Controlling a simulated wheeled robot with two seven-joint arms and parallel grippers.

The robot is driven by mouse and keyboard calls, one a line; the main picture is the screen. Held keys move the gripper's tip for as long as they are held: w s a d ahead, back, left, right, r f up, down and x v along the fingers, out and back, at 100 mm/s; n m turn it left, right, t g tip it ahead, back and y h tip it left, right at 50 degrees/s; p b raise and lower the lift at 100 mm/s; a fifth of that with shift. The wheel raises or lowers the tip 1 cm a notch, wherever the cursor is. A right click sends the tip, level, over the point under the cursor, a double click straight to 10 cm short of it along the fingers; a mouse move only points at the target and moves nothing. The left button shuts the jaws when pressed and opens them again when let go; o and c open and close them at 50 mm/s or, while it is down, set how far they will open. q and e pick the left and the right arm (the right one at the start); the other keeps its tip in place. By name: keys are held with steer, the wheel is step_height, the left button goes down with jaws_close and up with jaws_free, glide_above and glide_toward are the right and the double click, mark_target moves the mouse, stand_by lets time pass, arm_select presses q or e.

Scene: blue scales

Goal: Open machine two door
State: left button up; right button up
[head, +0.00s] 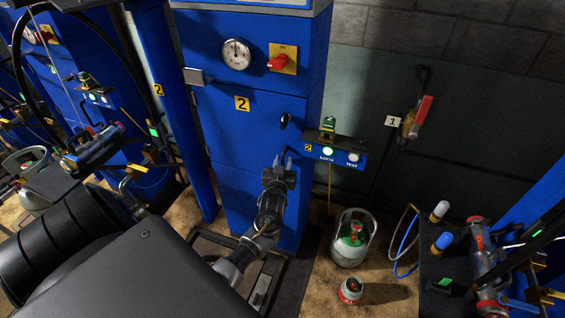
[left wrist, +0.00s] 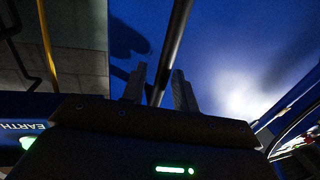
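Machine two is the tall blue cabinet (head: 225,125) with a yellow "2" label (head: 242,104) in the head view. Its front looks closed, with panel seams across it. My left gripper (head: 283,156) is just below the knob, close to the blue front. In the left wrist view its two fingers (left wrist: 159,90) are apart, with a dark bar (left wrist: 174,45) running between or behind them. I cannot tell whether they touch it. My right gripper is not in view.
A gauge (head: 236,54) and red switch (head: 282,62) are higher on the cabinet. An EARTH/TEST box (head: 336,152) juts out right of my gripper. A gas cylinder (head: 350,243) and small canister (head: 350,290) stand on the floor. A blue post (head: 175,110) is left.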

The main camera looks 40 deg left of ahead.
arm_select(q)
jaws_close()
steer(key=shift+s, duration=0.15)
